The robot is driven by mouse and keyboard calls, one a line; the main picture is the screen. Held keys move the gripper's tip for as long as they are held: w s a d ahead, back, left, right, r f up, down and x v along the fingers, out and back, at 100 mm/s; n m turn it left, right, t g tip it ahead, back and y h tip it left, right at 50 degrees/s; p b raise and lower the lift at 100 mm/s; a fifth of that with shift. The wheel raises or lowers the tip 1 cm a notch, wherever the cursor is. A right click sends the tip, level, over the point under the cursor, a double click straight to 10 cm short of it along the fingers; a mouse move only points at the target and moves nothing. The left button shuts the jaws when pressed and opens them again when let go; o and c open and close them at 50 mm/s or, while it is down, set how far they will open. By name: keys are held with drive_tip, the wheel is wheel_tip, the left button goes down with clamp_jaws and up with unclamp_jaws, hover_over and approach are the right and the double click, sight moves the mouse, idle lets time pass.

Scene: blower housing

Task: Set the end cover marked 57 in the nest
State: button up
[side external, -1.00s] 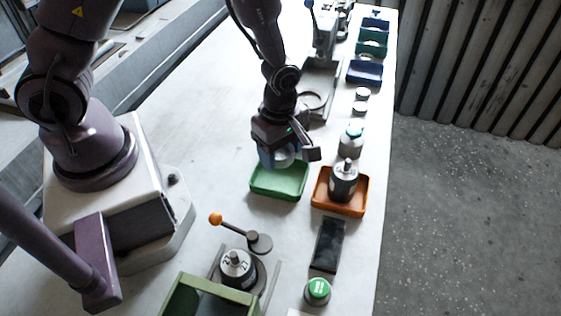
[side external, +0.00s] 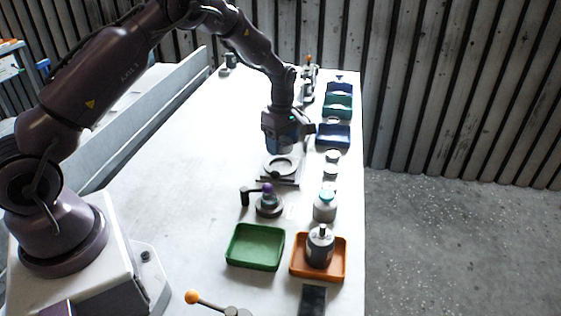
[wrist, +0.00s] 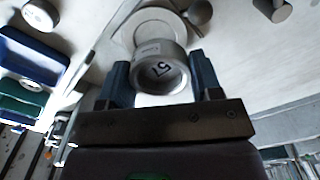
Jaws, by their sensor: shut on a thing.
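The end cover (wrist: 163,75), a grey metal cup-shaped ring marked 57, is between the two blue fingers of my gripper (wrist: 160,82) in the wrist view. My gripper (side external: 283,150) is shut on it and points down. In the side view it is above the nest (side external: 280,166), a pale round seat on a grey plate. In the wrist view, the nest's pale round rim (wrist: 160,22) shows behind the cover, partly hidden by it. A gap between cover and nest cannot be judged. The cover is not clear in the side view.
The green tray (side external: 232,258) is empty. An orange tray (side external: 335,276) holds a dark-and-silver part (side external: 320,246). Blue and green bins (side external: 333,135) line the right edge. The left tabletop is clear.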

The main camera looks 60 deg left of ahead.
sight(281, 166)
drive_tip(key=shift+w+a+f, duration=0.15)
drive_tip(key=shift+w+a, duration=0.15)
drive_tip(key=shift+a, duration=0.5)
drive_tip(key=shift+f, duration=2.4)
drive_tip(key=shift+f, duration=0.55)
drive_tip(key=o, duration=1.2)
drive_tip(key=shift+o, duration=0.2)
drive_tip(key=shift+r, duration=3.7)
